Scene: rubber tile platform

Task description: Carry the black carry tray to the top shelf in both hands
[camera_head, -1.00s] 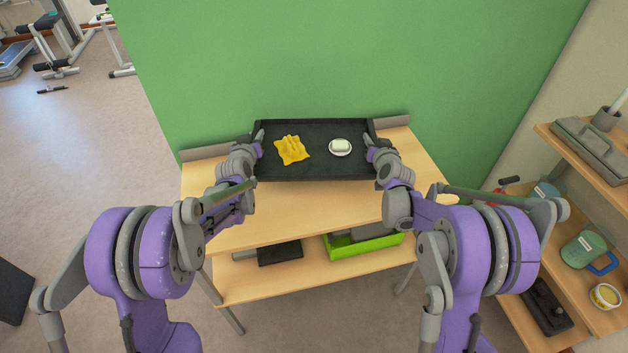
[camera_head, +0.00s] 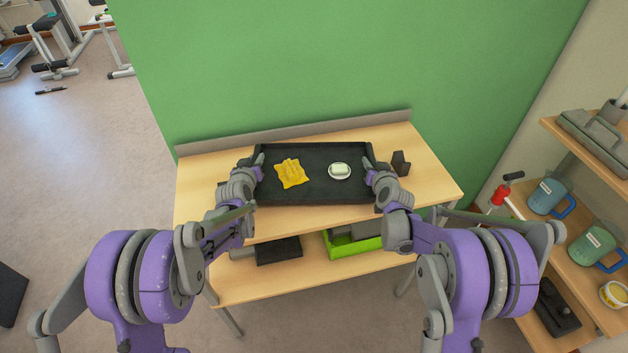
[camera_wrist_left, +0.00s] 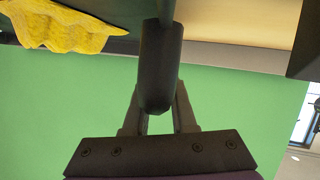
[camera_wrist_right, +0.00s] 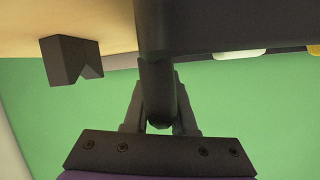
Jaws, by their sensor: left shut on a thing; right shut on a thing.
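The black carry tray (camera_head: 315,195) is level above or on the wooden top shelf (camera_head: 430,180); I cannot tell whether it touches. A crumpled yellow cloth (camera_head: 291,173) lies on its left half and a white dish with a pale block (camera_head: 340,171) on its right half. My left gripper (camera_head: 257,166) is shut on the tray's left handle, a dark bar between the fingers in the left wrist view (camera_wrist_left: 158,85). My right gripper (camera_head: 371,168) is shut on the right handle, which shows in the right wrist view (camera_wrist_right: 158,90).
A dark notched block (camera_head: 400,163) stands on the top shelf right of the tray. A grey rail (camera_head: 300,132) runs along the shelf's back, before a green wall (camera_head: 340,60). A green crate (camera_head: 355,246) and dark box (camera_head: 279,251) are on the lower shelf. Another shelf unit (camera_head: 595,275) stands right.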

